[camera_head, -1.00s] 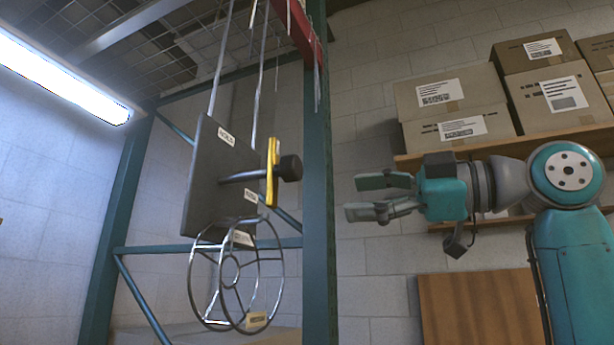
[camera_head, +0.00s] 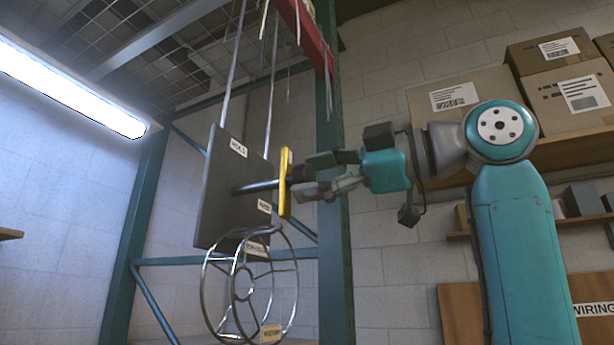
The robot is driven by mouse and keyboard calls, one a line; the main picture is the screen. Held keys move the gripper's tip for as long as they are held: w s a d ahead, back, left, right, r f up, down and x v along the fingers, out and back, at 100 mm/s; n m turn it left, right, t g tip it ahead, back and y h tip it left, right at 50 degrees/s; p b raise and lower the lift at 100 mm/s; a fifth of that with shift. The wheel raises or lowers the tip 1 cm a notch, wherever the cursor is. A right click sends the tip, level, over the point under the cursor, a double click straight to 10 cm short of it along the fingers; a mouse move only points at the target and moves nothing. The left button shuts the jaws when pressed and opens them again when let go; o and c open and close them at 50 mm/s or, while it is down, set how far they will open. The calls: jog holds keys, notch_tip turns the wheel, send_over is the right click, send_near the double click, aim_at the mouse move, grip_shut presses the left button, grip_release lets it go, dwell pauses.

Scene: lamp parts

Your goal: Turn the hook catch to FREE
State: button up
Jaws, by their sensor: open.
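The hook catch shows in the head view as a yellow upright lever (camera_head: 285,183) on a metal shaft that comes out of a dark hanging plate (camera_head: 222,205).
A round wire cage (camera_head: 250,285) hangs below the plate. A teal upright post (camera_head: 335,240) stands just behind my gripper. Thin rods (camera_head: 234,70) run up from the plate to the top. Shelves with cardboard boxes (camera_head: 565,95) are at the right.

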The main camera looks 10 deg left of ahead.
jog(key=shift+w+a, duration=0.25)
jog(key=shift+a, duration=0.4)
jog(key=c, duration=1.2)
jog(key=shift+o, duration=0.2)
